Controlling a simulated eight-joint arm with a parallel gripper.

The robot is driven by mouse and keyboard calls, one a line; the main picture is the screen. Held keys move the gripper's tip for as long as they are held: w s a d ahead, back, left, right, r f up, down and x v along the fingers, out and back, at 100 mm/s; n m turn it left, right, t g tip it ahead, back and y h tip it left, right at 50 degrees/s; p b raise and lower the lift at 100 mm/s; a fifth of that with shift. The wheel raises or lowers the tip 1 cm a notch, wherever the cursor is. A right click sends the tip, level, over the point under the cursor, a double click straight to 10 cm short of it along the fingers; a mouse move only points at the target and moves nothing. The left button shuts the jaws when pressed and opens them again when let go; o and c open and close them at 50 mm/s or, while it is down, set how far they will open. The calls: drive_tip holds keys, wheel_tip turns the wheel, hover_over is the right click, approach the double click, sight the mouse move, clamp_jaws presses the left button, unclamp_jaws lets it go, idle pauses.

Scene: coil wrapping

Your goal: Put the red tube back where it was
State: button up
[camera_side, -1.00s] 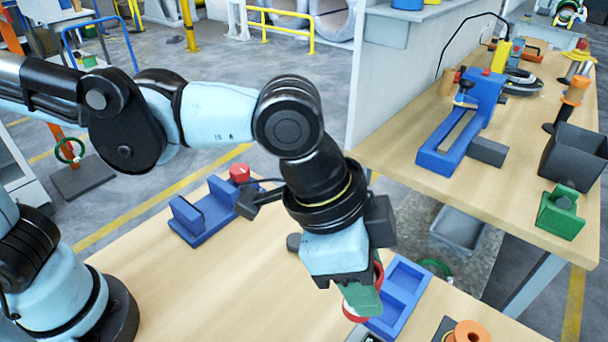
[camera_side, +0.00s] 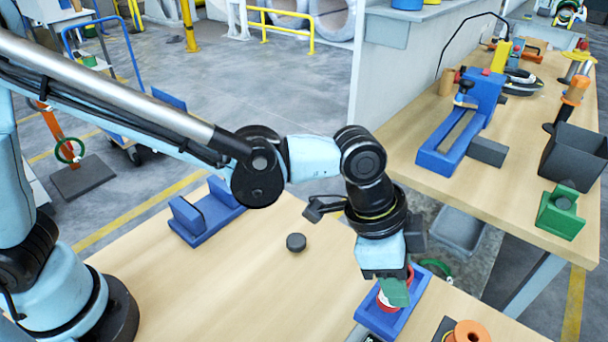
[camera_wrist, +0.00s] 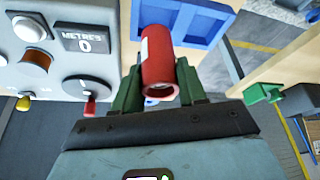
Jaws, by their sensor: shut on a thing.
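The red tube (camera_wrist: 158,62) with a white label is between the two green fingers of my gripper (camera_wrist: 158,92) in the wrist view. My gripper is shut on it, and its open end faces the wrist camera. In the side view my gripper (camera_side: 396,291) points down over the blue two-part tray (camera_side: 428,272), and part of the red tube (camera_side: 383,304) shows beside the green fingers. The tube overlaps the tray's nearer part; I cannot tell whether it touches the tray floor. The tray also shows behind the tube in the wrist view (camera_wrist: 222,22).
A grey panel (camera_wrist: 58,62) with a counter and knobs stands left of the tube in the wrist view. A blue fixture (camera_side: 200,222) and a dark disc (camera_side: 296,242) are on the table. An orange spool (camera_side: 467,332) is at the front right.

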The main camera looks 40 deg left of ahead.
drive_tip(key=shift+w+f, duration=0.1)
drive_tip(key=shift+f, duration=2)
drive_tip(key=shift+f, duration=0.15)
drive_tip(key=o, duration=1.1)
drive_tip(key=shift+c, duration=0.2)
drive_tip(key=v, duration=1.2)
drive_tip(key=s+a+f+n+t+y, duration=0.1)
drive_tip(key=a+n+t+y, duration=0.3)
drive_tip(key=a+n, duration=0.9)
drive_tip(key=a+t, duration=0.1)
drive_tip(key=a, duration=1.5)
drive_tip(key=shift+s+a+f+n, duration=0.2)
drive_tip(key=shift+s+f+n, duration=0.1)
drive_tip(key=shift+s, duration=0.1)
